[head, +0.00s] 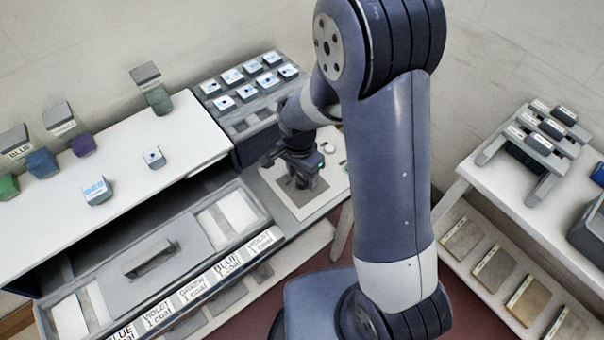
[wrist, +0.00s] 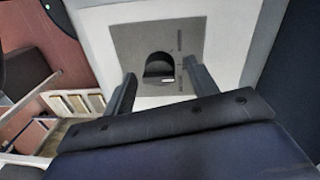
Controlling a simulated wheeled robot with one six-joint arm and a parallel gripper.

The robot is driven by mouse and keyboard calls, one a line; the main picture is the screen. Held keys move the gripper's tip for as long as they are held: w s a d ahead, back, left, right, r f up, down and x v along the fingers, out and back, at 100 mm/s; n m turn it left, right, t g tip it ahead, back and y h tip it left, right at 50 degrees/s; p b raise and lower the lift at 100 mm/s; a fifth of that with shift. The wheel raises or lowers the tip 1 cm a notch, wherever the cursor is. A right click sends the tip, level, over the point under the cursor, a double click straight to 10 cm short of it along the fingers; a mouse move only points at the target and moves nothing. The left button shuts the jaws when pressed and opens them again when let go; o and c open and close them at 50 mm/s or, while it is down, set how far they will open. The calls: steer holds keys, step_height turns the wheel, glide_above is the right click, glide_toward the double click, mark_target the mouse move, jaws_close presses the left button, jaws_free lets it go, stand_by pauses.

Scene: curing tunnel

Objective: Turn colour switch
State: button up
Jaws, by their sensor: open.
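The colour switch looks to be a dark round knob (wrist: 158,66) set in a grey plate (wrist: 128,42) on a white panel, in the wrist view. A small white mark shows at the knob's near side. My gripper (wrist: 158,84) is open, its two fingers apart on either side of the knob in the picture, with nothing between them. I cannot tell how far it is above the knob. In the head view my gripper (head: 304,182) is over the grey plate (head: 284,197), and it hides the knob there.
A rack of labelled blocks (head: 250,82) stands just behind my gripper. A white-topped bench (head: 120,155) with coloured containers lies left, above a drawer (head: 150,262) with a handle and colour labels. A white table (head: 470,175) with a small rack stands right.

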steer(key=shift+f, duration=0.4)
steer(key=c, duration=0.9)
